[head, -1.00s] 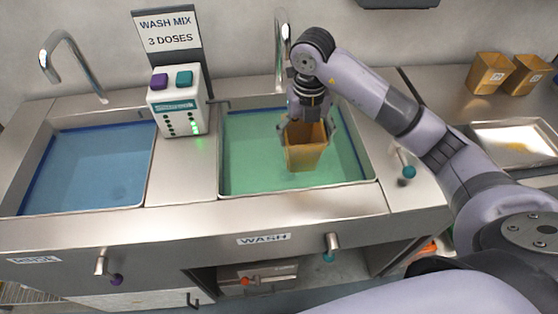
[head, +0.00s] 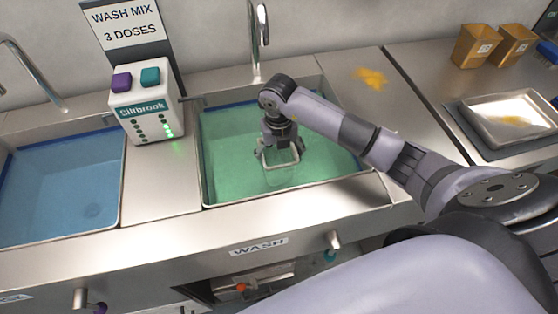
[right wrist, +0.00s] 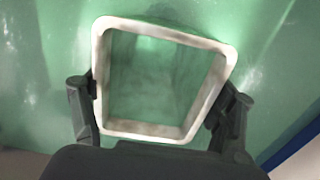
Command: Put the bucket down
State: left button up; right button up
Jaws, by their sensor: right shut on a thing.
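In the head view, my right gripper (head: 280,150) reaches down into the right sink (head: 222,200), which holds green liquid. It is shut on the bucket (head: 284,166), whose pale, squarish rim shows at the liquid's surface. In the right wrist view, the bucket's rim (right wrist: 150,130) lies between my two fingers (right wrist: 160,108), one on each side. The bucket's inside looks green, and its walls below the rim are hard to make out. Whether its base touches the sink floor cannot be seen. My left gripper is not in view.
A left sink (head: 60,190) holds blue liquid. Between the sinks stands a white dispenser (head: 146,112) with purple and teal buttons, below a "WASH MIX 3 DOSES" sign (head: 125,24). A yellow patch (head: 371,78) lies on the counter. Two brown containers (head: 474,47) and a tray (head: 508,119) stand right.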

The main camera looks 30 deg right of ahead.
aim_at(279, 161)
notch_tip(279, 161, down, 3)
jog(key=shift+f, duration=0.15)
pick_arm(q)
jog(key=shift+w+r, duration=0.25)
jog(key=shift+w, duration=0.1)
pick_arm(e)
jog(key=shift+f, duration=0.2)
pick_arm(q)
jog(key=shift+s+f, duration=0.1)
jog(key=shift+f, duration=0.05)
pick_arm(e)
jog(key=o, duration=1.7)
jog(key=shift+o, duration=0.2)
jog(key=shift+r, duration=0.1)
jog(key=shift+r, duration=0.25)
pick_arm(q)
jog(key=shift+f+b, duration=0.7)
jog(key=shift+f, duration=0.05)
pick_arm(e)
notch_tip(279, 161, up, 12)
jog(key=shift+f, duration=0.15)
